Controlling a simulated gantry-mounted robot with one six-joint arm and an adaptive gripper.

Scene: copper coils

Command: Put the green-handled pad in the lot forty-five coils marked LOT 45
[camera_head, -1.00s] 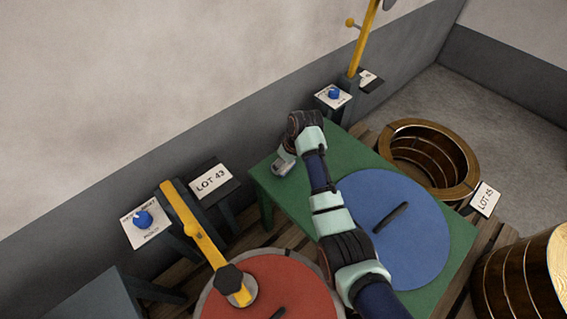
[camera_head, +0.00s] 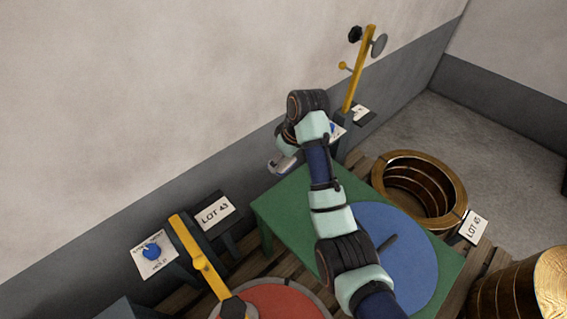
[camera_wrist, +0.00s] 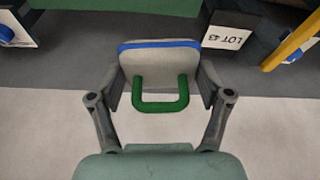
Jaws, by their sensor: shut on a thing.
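The green-handled pad, a pale pad (camera_wrist: 160,62) with a blue edge and a green loop handle (camera_wrist: 160,107), is between my fingers in the wrist view. My gripper (camera_wrist: 158,85) is shut on it. In the head view my gripper (camera_head: 284,163) is near the wall, at the far left end of the green table; the pad cannot be made out there. The lot 45 coils, an open copper ring (camera_head: 461,188) with a hollow middle, stand right of the table. The LOT 45 card (camera_head: 473,228) is at their front right edge.
A green table (camera_head: 283,205) carries a blue disc (camera_head: 420,270) with a dark slot. A red disc (camera_head: 285,300) lies at the front. A LOT 43 card (camera_head: 215,212), a yellow lever (camera_head: 197,255) and a yellow post (camera_head: 357,75) stand along the wall. More copper coils (camera_head: 510,290) are at right.

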